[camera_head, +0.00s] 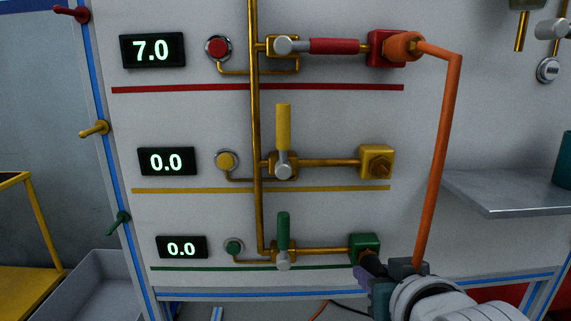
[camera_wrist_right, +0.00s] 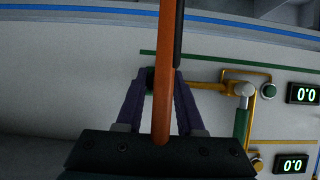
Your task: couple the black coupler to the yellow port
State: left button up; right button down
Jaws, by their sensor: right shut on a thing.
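The yellow port (camera_head: 377,161) is on the wall panel's middle row, with its brass fitting bare. My right gripper (camera_head: 372,274) is below it, at the green port (camera_head: 364,247) in the bottom row. Its purple fingers (camera_wrist_right: 157,82) are shut on a dark piece, apparently the black coupler (camera_head: 371,262), right against the green port. The fingers and an orange hose hide most of it, so I cannot tell whether it is seated. A black hose (camera_wrist_right: 178,35) shows beside the orange one in the right wrist view. My left gripper is not in view.
An orange coupler (camera_head: 403,45) sits on the red port (camera_head: 381,48); its orange hose (camera_head: 440,150) hangs down to my right gripper, crossing close before the wrist camera. The yellow valve handle (camera_head: 283,127) and green handle (camera_head: 283,231) stand upright; the red handle (camera_head: 337,46) lies horizontal. A grey shelf (camera_head: 510,190) juts out at right.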

jog(key=shift+s+r, duration=0.1)
jog(key=shift+s+p, duration=0.65)
jog(key=shift+p, duration=0.05)
jog(key=shift+s+p, duration=0.65)
jog(key=shift+s, duration=0.2)
